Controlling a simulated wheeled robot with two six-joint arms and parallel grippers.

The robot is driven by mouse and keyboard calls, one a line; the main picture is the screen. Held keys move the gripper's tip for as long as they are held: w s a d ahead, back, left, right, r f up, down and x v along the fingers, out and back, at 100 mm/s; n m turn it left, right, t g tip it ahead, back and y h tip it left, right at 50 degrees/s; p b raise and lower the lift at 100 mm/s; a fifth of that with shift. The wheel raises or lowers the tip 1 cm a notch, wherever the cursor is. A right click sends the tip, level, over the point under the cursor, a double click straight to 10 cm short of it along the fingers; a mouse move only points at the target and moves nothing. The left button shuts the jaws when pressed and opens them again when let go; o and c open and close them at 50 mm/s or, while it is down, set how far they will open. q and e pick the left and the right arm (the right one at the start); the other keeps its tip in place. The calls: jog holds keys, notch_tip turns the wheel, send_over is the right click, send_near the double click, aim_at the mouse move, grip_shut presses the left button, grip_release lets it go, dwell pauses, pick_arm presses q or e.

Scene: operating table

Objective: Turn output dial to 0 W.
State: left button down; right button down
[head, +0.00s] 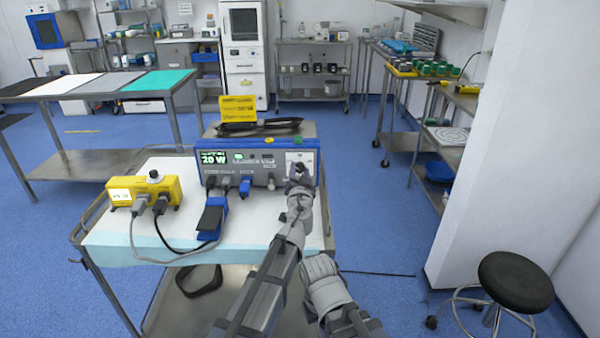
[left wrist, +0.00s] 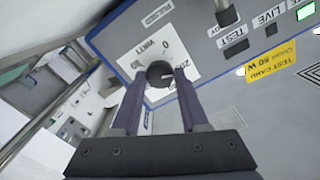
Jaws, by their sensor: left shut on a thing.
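The blue and grey unit (head: 222,178) stands on the cart, and its green display (head: 214,158) reads 20 W. The output dial (left wrist: 160,73) is a dark round knob on a white plate marked WATTS, with a 0 and a partly hidden larger number, in the left wrist view. My left gripper (left wrist: 159,80) is closed around it, one finger on each side. In the head view my left gripper (head: 299,172) reaches the white plate at the unit's right end and hides the dial. Part of my right arm shows at the bottom, but its fingers do not.
A yellow box (head: 145,190) with plugged cables stands left on the cart (head: 130,243). A blue pedal (head: 212,217) lies before the unit. A yellow card (head: 238,108) and a black cable bundle are on top. A stool (head: 515,282) stands at right.

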pick_arm(q)
jog(key=n, duration=1.3)
jog(key=shift+n, duration=0.3)
dwell(0.4)
jog(key=shift+c, duration=2.1)
grip_release()
jog(key=shift+s+a, duration=0.1)
jog(key=s, duration=0.6)
jog(key=shift+s, duration=0.9)
pick_arm(e)
jog(key=shift+s+d, duration=0.7)
jog(key=shift+s, duration=0.2)
